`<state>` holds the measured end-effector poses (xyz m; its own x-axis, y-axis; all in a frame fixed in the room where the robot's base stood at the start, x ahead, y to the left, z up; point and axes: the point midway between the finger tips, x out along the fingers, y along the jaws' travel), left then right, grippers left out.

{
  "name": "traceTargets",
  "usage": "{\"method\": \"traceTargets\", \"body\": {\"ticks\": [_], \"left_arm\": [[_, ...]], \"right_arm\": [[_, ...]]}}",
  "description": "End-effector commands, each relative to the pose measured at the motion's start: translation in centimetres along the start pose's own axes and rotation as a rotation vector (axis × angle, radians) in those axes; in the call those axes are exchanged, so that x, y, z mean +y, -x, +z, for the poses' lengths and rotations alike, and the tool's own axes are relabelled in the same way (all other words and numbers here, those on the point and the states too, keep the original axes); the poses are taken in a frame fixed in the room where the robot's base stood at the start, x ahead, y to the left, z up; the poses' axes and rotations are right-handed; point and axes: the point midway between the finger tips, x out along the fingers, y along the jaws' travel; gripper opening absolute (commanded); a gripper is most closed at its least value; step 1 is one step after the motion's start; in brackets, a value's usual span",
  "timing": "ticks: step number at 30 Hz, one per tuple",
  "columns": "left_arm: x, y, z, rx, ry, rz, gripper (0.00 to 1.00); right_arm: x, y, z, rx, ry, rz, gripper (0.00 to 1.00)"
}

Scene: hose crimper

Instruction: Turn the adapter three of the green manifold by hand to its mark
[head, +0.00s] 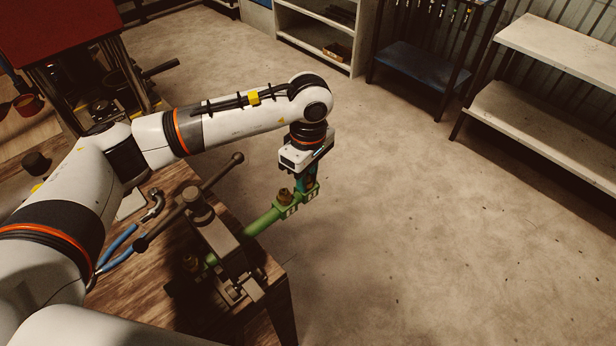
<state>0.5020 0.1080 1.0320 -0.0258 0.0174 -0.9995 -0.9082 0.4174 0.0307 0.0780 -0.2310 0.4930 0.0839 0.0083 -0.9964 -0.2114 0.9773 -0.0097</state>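The green manifold (265,222) is held in a bench vise (222,240), and its far end sticks out past the table edge over the floor. A brass adapter (285,196) stands on that outer end, and another brass fitting (191,263) shows dimly in shadow near the vise. My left gripper (308,182) points down at the outer end of the manifold, just right of the visible brass adapter. Its fingers overlap the manifold's end, so what lies between them is hidden and I cannot tell if they are shut. No mark is readable. My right gripper is out of view.
The vise stands on a wooden table (150,290) with its handle bar (222,172) sticking up. Blue-handled pliers (118,243) lie left of it. A red cabinet (55,30) is at upper left. Shelves (545,110) line the back. The floor (430,230) at right is clear.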

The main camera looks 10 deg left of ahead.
Motion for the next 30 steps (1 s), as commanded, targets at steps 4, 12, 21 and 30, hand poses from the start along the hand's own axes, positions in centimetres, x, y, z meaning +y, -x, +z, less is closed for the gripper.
{"method": "traceTargets", "body": {"ticks": [4,12,21,30], "left_arm": [[0.00,-0.02,0.01,0.000,0.002,0.000,0.00],[0.00,-0.04,0.00,0.000,0.424,0.000,0.00],[0.01,-0.06,-0.01,-0.001,1.097,0.001,0.00],[0.01,-0.10,-0.06,0.000,1.773,0.001,0.00]], "right_arm": [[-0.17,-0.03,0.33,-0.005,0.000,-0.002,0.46],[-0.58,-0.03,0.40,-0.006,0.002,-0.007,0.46],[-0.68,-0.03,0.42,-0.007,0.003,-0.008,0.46],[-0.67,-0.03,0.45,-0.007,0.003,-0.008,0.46]]}}
